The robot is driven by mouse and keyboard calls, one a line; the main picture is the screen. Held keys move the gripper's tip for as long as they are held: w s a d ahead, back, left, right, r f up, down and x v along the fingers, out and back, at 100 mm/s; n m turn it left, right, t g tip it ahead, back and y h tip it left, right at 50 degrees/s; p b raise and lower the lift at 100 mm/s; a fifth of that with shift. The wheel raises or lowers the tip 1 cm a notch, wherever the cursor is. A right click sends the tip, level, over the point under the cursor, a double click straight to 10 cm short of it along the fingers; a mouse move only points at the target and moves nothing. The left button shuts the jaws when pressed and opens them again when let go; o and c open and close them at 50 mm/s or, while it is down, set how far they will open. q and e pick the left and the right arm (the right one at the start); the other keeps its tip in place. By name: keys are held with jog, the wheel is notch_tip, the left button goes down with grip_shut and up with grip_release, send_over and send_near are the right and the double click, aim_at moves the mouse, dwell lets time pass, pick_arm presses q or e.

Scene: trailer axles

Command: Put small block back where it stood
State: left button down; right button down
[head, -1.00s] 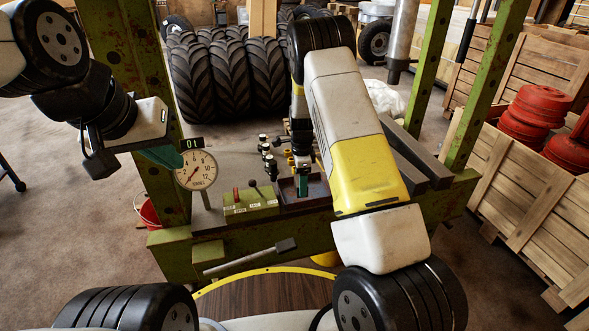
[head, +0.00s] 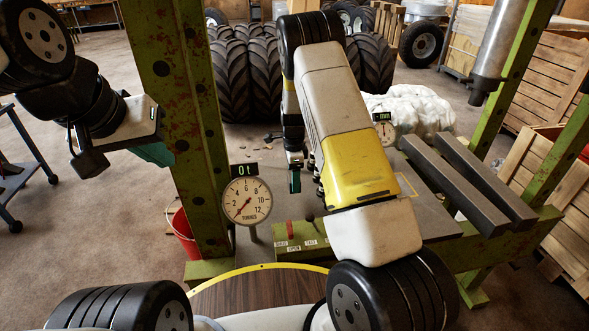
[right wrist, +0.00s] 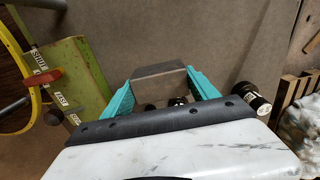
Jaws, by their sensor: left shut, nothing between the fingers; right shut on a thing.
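The small block (right wrist: 160,73), a grey-brown flat-faced piece, is between the teal fingers of my right gripper (right wrist: 162,88) in the right wrist view. That gripper is shut on it.
The green post (head: 180,100), dial gauge (head: 247,201) and lever box (head: 300,240) stand close to my right arm. Two long steel bars (head: 470,180) lie on the press at the right. Small black-and-white cylinders (right wrist: 258,98) show near the right gripper. My forearm hides part of the bed.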

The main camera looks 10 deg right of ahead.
jog(key=shift+w+a+r, duration=0.1)
jog(key=shift+w+a, duration=0.1)
jog(key=shift+w, duration=0.15)
jog(key=shift+f, duration=3.3)
jog(key=shift+f, duration=0.25)
jog(key=shift+c, duration=0.7)
grip_release()
jog(key=shift+s+f, duration=0.1)
jog(key=shift+s, duration=0.05)
